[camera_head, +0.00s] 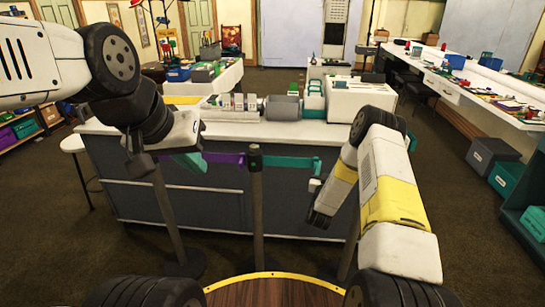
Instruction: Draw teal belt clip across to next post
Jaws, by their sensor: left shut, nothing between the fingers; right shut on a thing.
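A teal belt (288,163) runs from the black head of the middle post (257,215) to the right. Its right end, with the clip, is at my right gripper (315,181), which is shut on it; the clip itself is mostly hidden. The right post (350,250) stands partly behind my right arm, and its top is hidden. My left gripper (150,160) is shut and empty near the top of the left post (168,220). A teal piece (190,162) shows beside it, and I cannot tell whether they touch.
A purple belt (225,158) spans from the left to the middle post. Behind the posts stands a dark counter (190,205) with a white top. A round wooden top (270,291) with a yellow rim is close in front. A white stool (73,143) stands left.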

